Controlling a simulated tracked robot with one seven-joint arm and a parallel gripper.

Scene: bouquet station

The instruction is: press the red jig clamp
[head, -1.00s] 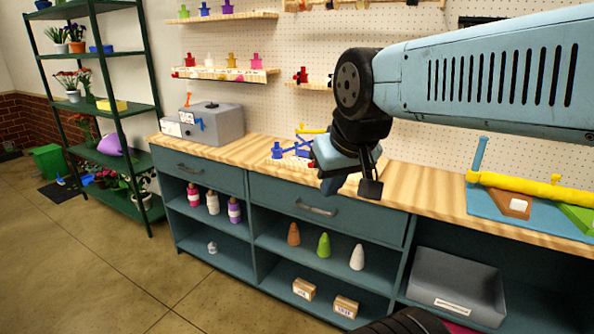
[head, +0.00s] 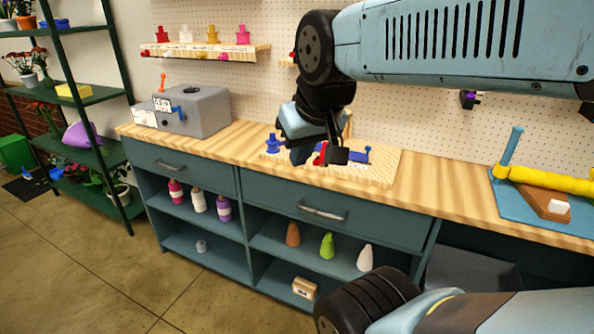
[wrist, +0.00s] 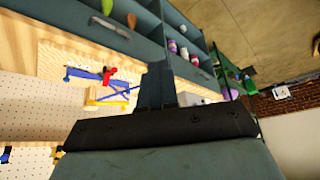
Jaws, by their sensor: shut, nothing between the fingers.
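The red jig clamp (head: 320,154) is a small red piece on the pale wooden jig board (head: 384,171) on the workbench. It is partly covered by my arm's end in the head view. In the wrist view the red clamp (wrist: 108,76) shows whole, left of my fingers and apart from them in the picture. My gripper (head: 299,156) points down over the left part of the board, shut and empty. Its dark fingers also show together in the wrist view (wrist: 158,72). I cannot tell the height of the fingertips above the board.
Blue pieces (head: 272,143) stand on the board, and a yellow piece (wrist: 110,101) shows near the red clamp. A grey box machine (head: 195,110) stands left on the bench. A blue mat with a yellow roll (head: 550,184) lies right. Bare bench (head: 440,190) lies between.

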